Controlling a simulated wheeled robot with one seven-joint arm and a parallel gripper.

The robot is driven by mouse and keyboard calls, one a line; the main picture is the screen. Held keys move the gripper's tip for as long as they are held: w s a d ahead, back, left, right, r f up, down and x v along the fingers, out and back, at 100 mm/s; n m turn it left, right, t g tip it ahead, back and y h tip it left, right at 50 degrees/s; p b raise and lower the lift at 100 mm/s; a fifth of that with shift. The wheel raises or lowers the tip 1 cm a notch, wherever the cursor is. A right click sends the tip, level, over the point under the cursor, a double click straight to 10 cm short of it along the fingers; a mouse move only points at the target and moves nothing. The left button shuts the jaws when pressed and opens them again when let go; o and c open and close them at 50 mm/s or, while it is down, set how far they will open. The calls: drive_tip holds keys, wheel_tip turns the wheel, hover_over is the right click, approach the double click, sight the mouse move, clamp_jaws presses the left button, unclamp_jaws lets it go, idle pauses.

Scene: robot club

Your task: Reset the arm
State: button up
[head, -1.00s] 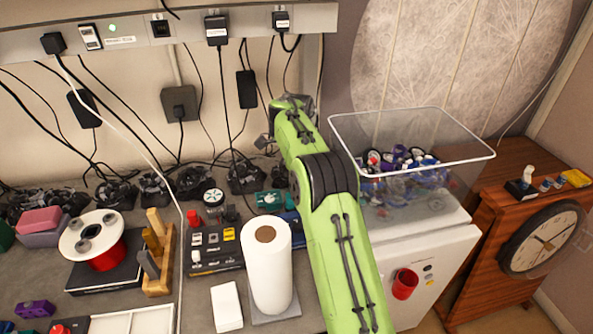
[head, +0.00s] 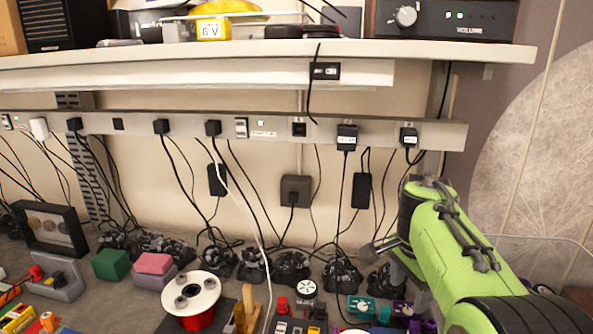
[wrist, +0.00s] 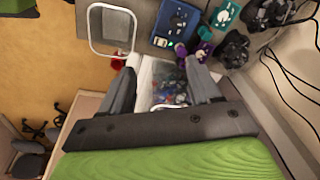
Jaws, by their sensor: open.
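My green arm reaches in from the lower right of the head view. My gripper (head: 375,250) is at its far end, in front of the wall and above the back of the bench, and part of it is hidden by the arm. In the wrist view my gripper (wrist: 163,62) has its two grey fingers spread apart with nothing held between them. A clear bin with coloured items (wrist: 168,82) shows beyond the gap between the fingers.
A power strip (head: 280,128) with hanging cables runs along the wall under a shelf (head: 250,53). The bench holds a white spool (head: 190,293), a green block (head: 111,264), a pink block (head: 153,264) and several dark clustered items. Clutter leaves little free room.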

drive_tip(key=s+a+f+n+t, duration=0.1)
drive_tip(key=s+a+n+t, duration=0.1)
drive_tip(key=s+n, duration=0.5)
drive_tip(key=s+a+f+n+t+y, duration=0.1)
drive_tip(key=s+a+n, duration=0.4)
drive_tip(key=s, duration=1.1)
drive_tip(key=shift+s+f+n+t, duration=0.35)
drive_tip(key=shift+f+n+t, duration=0.25)
drive_tip(key=shift+n, duration=0.5)
drive_tip(key=shift+a, duration=0.1)
